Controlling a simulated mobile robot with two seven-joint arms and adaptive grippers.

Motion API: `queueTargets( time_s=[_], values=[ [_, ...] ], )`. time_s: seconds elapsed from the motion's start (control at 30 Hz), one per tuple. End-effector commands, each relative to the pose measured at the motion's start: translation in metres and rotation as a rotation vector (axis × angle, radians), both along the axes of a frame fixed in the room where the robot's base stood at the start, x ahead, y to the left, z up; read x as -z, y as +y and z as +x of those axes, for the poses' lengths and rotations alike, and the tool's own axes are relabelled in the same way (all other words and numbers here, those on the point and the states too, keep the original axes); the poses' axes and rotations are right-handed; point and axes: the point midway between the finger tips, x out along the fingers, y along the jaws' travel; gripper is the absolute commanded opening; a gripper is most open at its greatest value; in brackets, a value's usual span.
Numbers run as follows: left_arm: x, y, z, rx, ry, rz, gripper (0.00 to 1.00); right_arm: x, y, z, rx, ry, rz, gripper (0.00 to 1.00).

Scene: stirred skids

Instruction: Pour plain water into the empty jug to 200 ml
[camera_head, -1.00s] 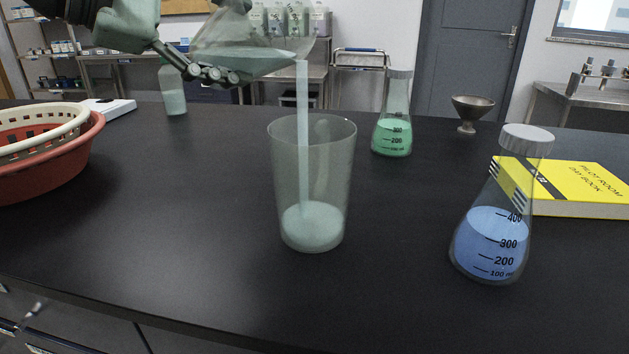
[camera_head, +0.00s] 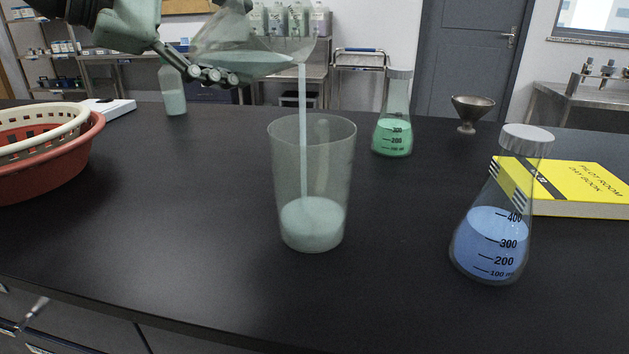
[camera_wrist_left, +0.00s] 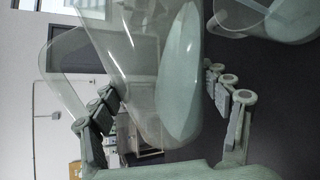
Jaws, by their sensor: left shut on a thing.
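The clear jug (camera_head: 318,170) stands upright on the black bench, with pale liquid (camera_head: 312,224) in its bottom part. No scale marks can be made out on it. My left gripper (camera_head: 212,74) is shut on a tilted clear vessel (camera_head: 262,50), up and left of the jug. A thin pale stream (camera_head: 303,130) runs from the vessel's lip into the jug. In the left wrist view the vessel (camera_wrist_left: 135,60) lies between the fingers of my left gripper (camera_wrist_left: 170,105), with pale liquid inside. My right gripper is not in view.
A capped flask of blue liquid (camera_head: 488,245) stands right of the jug, before a yellow book (camera_head: 575,185). A green-liquid flask (camera_head: 393,135) and a metal funnel cup (camera_head: 470,112) stand behind. Stacked baskets (camera_head: 75,160) are at left, a bottle (camera_head: 173,95) behind.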

Motion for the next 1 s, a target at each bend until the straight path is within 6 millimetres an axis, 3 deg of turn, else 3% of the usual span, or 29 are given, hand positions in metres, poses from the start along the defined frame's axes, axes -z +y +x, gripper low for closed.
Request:
queueTargets(
  time_s=[0.37,1.0],
  values=[
    [-0.0013,0.0000,0.0000,-0.001,-0.005,0.001,0.26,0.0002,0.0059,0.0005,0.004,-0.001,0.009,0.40],
    [-0.0004,-0.0001,-0.0002,-0.001,-0.018,0.016,0.26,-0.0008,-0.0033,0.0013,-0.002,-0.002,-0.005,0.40]
  ],
)
